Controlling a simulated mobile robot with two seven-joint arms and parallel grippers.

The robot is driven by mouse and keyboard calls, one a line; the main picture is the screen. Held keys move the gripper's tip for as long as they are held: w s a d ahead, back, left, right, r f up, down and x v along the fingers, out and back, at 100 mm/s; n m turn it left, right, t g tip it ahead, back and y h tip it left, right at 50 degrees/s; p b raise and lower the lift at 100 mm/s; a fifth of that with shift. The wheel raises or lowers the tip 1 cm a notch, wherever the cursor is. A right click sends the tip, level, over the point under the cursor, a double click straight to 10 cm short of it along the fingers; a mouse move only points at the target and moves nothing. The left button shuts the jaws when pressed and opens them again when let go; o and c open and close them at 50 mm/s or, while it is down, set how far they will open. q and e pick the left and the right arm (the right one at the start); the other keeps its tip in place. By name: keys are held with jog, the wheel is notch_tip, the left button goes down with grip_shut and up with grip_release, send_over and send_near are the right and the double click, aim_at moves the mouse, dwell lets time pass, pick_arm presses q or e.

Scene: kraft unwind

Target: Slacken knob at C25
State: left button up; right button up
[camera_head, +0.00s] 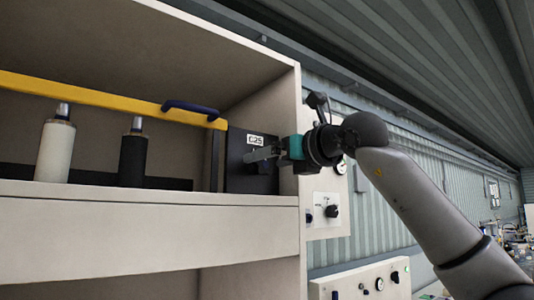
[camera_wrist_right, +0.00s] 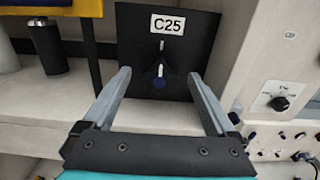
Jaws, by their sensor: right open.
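A dark plate (camera_head: 237,176) with a white C25 label (camera_head: 255,140) stands at the right end of the shelf in the head view. In the head view the right gripper (camera_head: 250,156) covers part of the plate and hides the knob. My left gripper is out of view.
A yellow bar (camera_head: 90,93) with a blue handle (camera_head: 190,107) crosses the shelf opening. A white roller (camera_head: 55,150) and a black roller (camera_head: 132,158) stand left of the plate. A panel with a black dial (camera_head: 332,211) is to the right of the cabinet wall.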

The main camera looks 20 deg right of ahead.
jog(key=shift+w+a, duration=0.2)
jog(key=shift+w, duration=0.4)
jog(key=c, duration=1.4)
